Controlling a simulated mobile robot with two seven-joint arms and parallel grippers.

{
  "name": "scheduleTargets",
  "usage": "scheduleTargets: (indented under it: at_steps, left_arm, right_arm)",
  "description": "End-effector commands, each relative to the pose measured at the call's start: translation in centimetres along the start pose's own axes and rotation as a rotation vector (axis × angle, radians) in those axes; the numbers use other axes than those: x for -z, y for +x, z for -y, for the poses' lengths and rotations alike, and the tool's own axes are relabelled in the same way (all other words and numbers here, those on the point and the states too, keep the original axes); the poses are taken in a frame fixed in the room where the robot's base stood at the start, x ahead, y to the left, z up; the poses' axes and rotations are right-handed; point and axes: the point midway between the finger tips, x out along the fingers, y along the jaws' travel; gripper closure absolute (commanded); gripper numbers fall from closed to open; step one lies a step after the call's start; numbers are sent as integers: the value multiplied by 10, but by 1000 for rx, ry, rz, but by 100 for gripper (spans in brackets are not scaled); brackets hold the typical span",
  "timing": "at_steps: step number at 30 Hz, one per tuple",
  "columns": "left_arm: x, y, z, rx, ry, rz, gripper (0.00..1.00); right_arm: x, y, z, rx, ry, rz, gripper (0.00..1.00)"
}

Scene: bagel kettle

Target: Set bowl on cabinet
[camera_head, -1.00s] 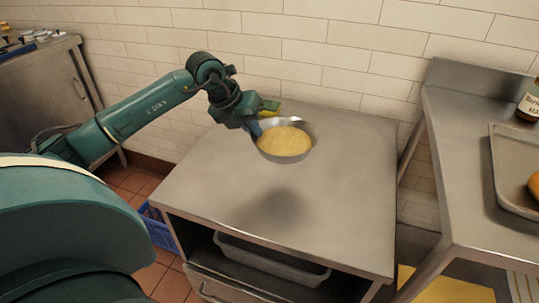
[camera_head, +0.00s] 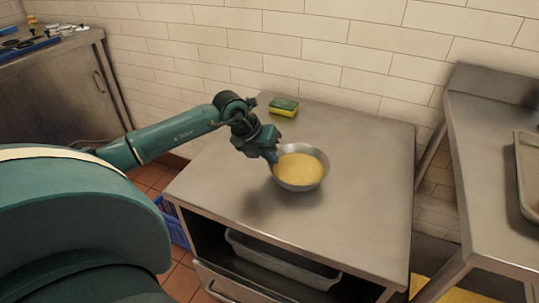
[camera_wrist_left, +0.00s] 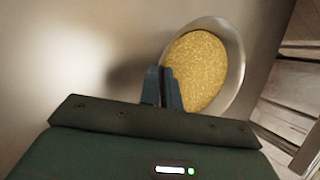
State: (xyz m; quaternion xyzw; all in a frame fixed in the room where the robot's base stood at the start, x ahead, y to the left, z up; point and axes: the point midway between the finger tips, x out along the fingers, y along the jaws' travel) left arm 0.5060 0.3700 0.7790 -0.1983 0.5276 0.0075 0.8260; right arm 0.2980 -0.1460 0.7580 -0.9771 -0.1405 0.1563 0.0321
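A metal bowl (camera_head: 283,178) filled with yellow grainy food is over the middle of the steel cabinet's top (camera_head: 345,215). It also shows in the left wrist view (camera_wrist_left: 237,62). My left gripper (camera_head: 272,157) is shut on the bowl's left rim; its blue fingertips (camera_wrist_left: 168,88) pinch the wall in the wrist view. A dark shadow lies on the top just left of and in front of the bowl. The bowl is low and nearly level, but I cannot tell whether its base touches the top. My right gripper is out of view.
A green and yellow sponge (camera_head: 284,107) lies at the cabinet's back edge by the tiled wall. A grey tray (camera_head: 280,262) sits on the shelf below. A steel table (camera_head: 490,185) stands to the right. The front and right of the cabinet top are clear.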

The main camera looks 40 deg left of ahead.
Motion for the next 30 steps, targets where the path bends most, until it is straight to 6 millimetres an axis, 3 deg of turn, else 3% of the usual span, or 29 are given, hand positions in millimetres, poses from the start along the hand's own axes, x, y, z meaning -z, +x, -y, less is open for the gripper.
scheduleTargets:
  at_steps: [2,3,11,20,23,30]
  left_arm:
    - [-1,1,0,4,0,5,100]
    - [1,2,-1,0,0,0,94]
    - [1,2,-1,0,0,0,74]
    - [-1,-3,1,0,0,0,74]
    - [-1,-14,0,-1,1,2,74]
    - [0,-66,-1,-5,4,1,74]
  right_arm:
    - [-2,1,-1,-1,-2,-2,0]
    - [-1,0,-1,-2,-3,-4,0]
    - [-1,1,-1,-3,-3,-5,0]
    - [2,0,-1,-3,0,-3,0]
    - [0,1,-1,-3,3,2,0]
    - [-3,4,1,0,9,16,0]
